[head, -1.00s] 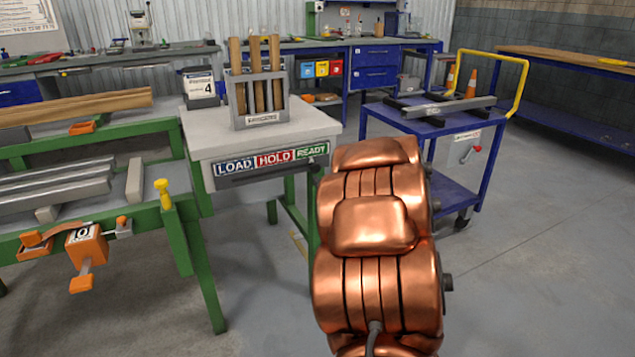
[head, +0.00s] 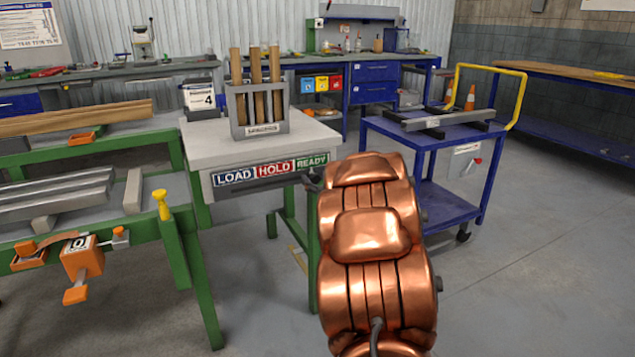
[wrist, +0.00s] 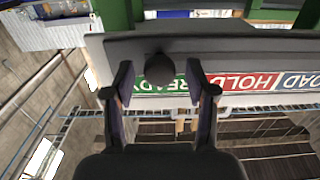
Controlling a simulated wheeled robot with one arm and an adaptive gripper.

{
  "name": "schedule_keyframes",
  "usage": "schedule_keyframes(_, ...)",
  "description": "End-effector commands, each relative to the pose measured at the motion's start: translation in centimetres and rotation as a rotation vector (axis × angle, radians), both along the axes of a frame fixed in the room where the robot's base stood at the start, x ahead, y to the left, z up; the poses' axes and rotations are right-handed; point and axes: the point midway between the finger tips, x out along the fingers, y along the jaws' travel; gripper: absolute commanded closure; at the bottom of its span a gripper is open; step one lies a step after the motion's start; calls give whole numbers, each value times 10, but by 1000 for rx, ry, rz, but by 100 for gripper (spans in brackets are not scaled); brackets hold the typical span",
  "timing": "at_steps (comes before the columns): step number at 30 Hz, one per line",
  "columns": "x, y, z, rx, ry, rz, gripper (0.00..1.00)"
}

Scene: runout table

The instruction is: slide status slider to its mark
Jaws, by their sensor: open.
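The status strip (head: 270,170) runs along the front edge of the small grey-topped table, with blue LOAD, red HOLD and green READY fields. It shows upside down in the wrist view (wrist: 240,86). The slider's dark round knob (wrist: 160,68) sits at the READY field in the wrist view. My gripper (wrist: 159,78) is open, one finger on each side of the knob, with small gaps visible.
A green bench (head: 185,265) is at left. A blue cart (head: 425,131) with a yellow handle stands at right. Open floor lies between.

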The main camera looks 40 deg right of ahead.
Motion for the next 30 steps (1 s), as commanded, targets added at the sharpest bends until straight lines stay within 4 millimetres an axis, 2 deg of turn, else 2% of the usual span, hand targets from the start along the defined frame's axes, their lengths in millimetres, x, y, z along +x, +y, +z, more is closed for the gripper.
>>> schedule_keyframes(4,0,0,0,1,0,0,44)
schedule_keyframes(20,-1,0,0,1,0,0,99)
schedule_keyframes(30,-1,0,0,1,0,-1,100)
